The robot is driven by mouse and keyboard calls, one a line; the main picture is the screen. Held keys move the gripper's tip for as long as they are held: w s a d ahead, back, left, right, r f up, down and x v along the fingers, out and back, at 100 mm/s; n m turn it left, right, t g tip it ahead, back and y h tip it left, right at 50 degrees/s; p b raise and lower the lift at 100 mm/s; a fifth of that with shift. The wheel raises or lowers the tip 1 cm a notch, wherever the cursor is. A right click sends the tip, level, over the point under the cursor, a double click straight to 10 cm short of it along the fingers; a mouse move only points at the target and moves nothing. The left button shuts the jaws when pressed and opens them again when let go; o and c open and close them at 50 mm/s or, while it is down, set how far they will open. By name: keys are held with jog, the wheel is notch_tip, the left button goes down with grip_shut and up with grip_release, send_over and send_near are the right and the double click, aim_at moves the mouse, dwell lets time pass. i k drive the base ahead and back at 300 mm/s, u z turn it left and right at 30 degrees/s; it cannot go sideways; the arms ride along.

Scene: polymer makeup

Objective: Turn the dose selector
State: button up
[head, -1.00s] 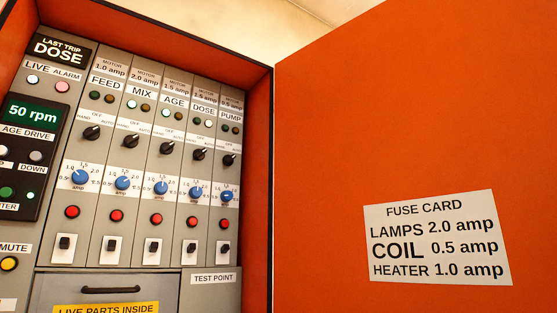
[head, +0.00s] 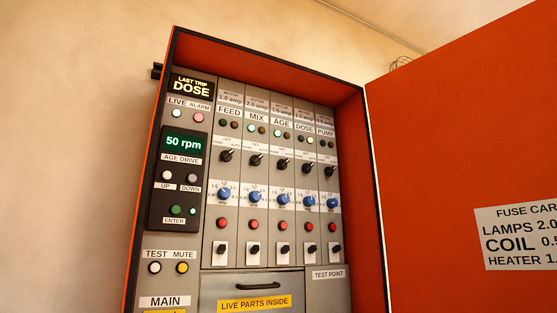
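The dose selector (head: 308,168) is a black knob in the DOSE column of the open orange control cabinet. It sits under a small scale marked for hand, off and auto. Its handle is tilted, but its exact setting is too small to read surely. Above it the DOSE label (head: 304,128) has two lamps under it, the right one (head: 310,141) bright and the left one dark. Below it are a blue amp dial (head: 309,202), a red button (head: 309,225) and a black toggle (head: 309,248). My gripper is not in view.
Matching selectors stand close by, AGE (head: 283,164) on the left and PUMP (head: 331,171) on the right. The open orange door (head: 440,140) stands to the right with a fuse card (head: 520,238). A display (head: 192,86) reads last trip DOSE. Bare wall lies left.

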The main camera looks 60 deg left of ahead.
aim_at(306, 168)
jog(key=k, duration=0.3)
jog(key=u, duration=0.7)
